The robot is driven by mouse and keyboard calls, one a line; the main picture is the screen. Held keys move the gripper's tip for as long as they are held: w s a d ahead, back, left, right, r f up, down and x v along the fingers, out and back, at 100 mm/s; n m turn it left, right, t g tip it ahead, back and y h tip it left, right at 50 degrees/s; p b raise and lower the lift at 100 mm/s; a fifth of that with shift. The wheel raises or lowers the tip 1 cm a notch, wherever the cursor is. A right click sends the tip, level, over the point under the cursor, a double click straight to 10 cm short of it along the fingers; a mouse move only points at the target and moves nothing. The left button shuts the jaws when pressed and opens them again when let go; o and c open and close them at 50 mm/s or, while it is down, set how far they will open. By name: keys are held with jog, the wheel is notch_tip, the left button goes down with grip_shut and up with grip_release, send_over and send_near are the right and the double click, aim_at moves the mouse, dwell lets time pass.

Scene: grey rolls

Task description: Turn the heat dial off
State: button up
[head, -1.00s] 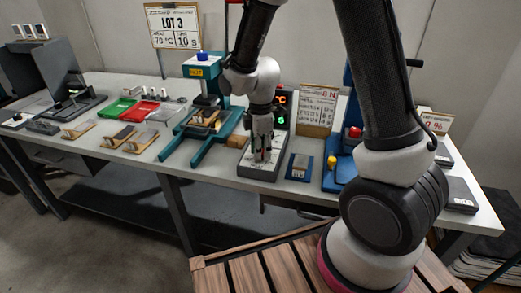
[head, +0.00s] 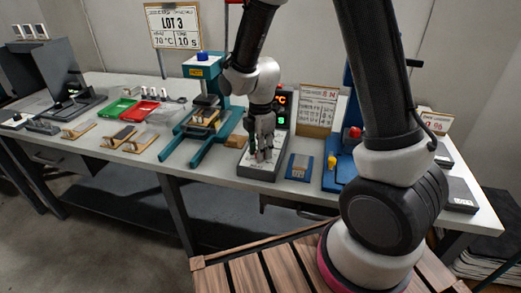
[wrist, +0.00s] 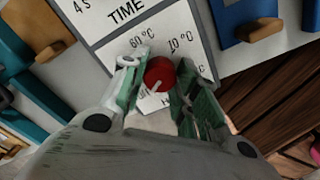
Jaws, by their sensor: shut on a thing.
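The heat dial (wrist: 160,73) is a round red knob with a white pointer line, on a white panel marked with temperatures. In the wrist view its pointer slants down to the lower left. The lettering there is partly hidden by my fingers. My gripper (head: 264,155) is lowered over the grey control box (head: 258,171) in the head view. The fingers stand on both sides of the dial and are shut on it. The dial itself is hidden behind the gripper in the head view.
A teal press (head: 203,69) stands left of the box, and a small blue block (head: 299,167) sits to its right. A lit display (head: 281,101) is behind. A blue machine (head: 341,172) stands farther right. Red and green trays lie on the left of the bench.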

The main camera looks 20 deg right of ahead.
jog(key=o, duration=1)
jog(key=shift+o, duration=0.2)
jog(key=shift+r, duration=0.1)
notch_tip(320, 180, up, 12)
